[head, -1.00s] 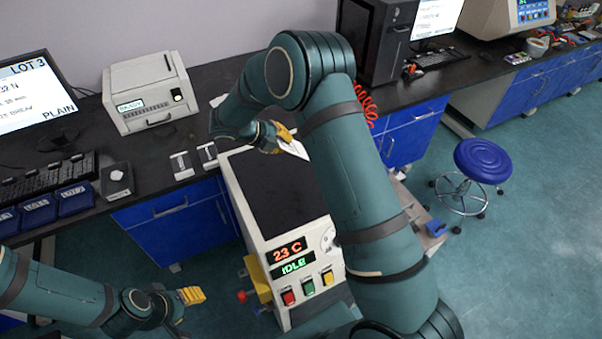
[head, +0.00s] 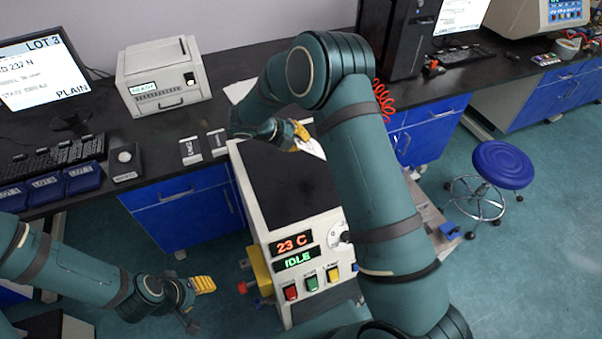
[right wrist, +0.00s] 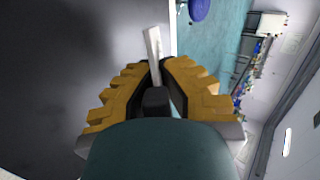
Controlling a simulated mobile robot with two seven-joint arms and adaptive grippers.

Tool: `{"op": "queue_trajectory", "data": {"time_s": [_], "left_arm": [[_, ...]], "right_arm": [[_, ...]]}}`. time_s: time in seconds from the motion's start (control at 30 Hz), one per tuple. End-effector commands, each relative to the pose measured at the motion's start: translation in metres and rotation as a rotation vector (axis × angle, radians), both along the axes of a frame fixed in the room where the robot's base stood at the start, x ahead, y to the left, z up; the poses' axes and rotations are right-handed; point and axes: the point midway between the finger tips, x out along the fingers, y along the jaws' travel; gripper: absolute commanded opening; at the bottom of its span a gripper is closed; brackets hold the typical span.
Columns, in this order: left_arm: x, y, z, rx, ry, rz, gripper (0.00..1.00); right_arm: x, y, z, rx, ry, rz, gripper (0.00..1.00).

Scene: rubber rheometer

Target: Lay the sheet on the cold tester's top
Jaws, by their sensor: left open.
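The tester (head: 322,222) is a pale cabinet with a dark flat top (head: 285,195). Its displays read 23 C and IDLE. My right gripper (head: 302,139) is over the right back part of that top, shut on a small white sheet (head: 313,149). The sheet is tilted and appears clear of the surface. In the right wrist view the sheet (right wrist: 153,52) shows nearly edge-on between the yellow fingers (right wrist: 160,78). My left gripper (head: 203,288) is open and empty, low at the left of the tester.
A white instrument (head: 165,82), labelled plates (head: 191,150), a keyboard (head: 55,155) and a monitor (head: 45,75) stand on the dark bench. Another white sheet (head: 238,91) lies behind my right arm. A blue stool (head: 502,164) stands right. The tester's front top is bare.

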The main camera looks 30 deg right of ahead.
Motion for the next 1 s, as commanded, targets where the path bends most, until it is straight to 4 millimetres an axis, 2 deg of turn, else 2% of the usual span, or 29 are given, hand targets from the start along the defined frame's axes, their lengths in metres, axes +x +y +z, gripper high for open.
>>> {"op": "queue_trajectory", "data": {"time_s": [0.03, 0.17, 0.4, 0.73, 0.77, 0.8, 0.83, 1.0], "left_arm": [[0.0, 0.0, -0.012, 0.001, 0.0, 0.0, 0.47], [0.001, -0.001, -0.028, 0.005, 0.0, 0.001, 0.47], [0.001, -0.001, -0.028, 0.006, -0.001, 0.001, 0.47], [0.001, -0.001, -0.028, 0.006, 0.0, 0.001, 0.47], [0.001, -0.001, -0.028, 0.006, 0.0, 0.001, 0.47], [0.001, -0.001, -0.028, 0.006, 0.0, 0.001, 0.47], [0.001, -0.001, -0.028, 0.006, 0.0, 0.001, 0.47], [0.001, -0.001, -0.028, 0.005, 0.0, 0.001, 0.47]], "right_arm": [[0.0, 0.0, -0.011, 0.0, 0.0, 0.0, 0.0], [0.0, 0.0, -0.025, 0.0, 0.0, 0.0, 0.0], [0.0, 0.0, -0.046, -0.001, 0.001, 0.001, 0.0], [0.0, 0.0, -0.05, 0.0, -0.001, 0.0, 0.0], [0.0, 0.0, -0.05, 0.0, -0.001, 0.001, 0.06], [0.0, 0.0, -0.05, 0.0, -0.001, 0.001, 0.2], [0.0, 0.0, -0.05, 0.0, -0.001, 0.001, 0.25], [0.0, 0.0, -0.05, 0.0, -0.001, 0.001, 0.25]]}}
